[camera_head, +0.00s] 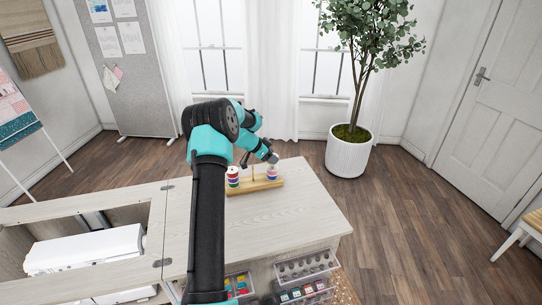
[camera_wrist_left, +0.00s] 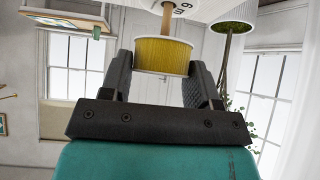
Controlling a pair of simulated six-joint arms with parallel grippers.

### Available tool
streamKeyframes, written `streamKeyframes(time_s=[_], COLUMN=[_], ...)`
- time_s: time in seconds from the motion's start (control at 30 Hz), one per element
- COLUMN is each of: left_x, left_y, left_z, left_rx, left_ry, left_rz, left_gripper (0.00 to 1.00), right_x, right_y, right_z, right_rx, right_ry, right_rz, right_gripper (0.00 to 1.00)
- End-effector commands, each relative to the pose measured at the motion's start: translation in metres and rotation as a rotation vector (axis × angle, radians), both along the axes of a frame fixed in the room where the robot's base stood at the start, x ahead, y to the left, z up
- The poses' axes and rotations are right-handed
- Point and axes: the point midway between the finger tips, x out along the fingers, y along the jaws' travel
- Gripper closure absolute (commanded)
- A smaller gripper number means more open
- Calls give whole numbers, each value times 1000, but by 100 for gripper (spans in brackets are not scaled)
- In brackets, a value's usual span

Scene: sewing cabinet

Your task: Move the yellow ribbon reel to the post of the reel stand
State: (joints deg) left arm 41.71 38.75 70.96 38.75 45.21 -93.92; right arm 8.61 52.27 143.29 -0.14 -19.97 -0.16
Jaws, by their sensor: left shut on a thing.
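The yellow ribbon reel (camera_wrist_left: 163,54) is between the two fingers of my left gripper (camera_wrist_left: 164,66) in the left wrist view, and the gripper is shut on it. A thin wooden post (camera_wrist_left: 167,22) shows just above the reel in that picture, in front of a white surface with dark marks. I cannot tell whether the post enters the reel. In the head view the wooden reel stand (camera_head: 240,190) is on the table, with my left wrist just above its right part. The yellow reel cannot be made out there. My right gripper is out of view.
Stacked coloured reels stand at the stand's left end (camera_head: 232,174), and more reels at its right (camera_head: 271,173). The pale tabletop (camera_head: 280,220) is clear in front. Clear drawers (camera_head: 303,266) stick out below. A white machine (camera_head: 85,250) sits in the left opening.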

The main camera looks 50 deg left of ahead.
Motion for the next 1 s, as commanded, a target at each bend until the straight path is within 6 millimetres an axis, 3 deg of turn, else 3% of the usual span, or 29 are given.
streamKeyframes(time_s=[1.0], left_x=[0], left_y=[0], left_z=[-20], left_rx=[0], left_ry=[1], left_rz=[-1], left_gripper=[67], right_x=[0], right_y=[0], right_z=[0], right_rx=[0], right_ry=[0], right_rz=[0], right_gripper=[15])
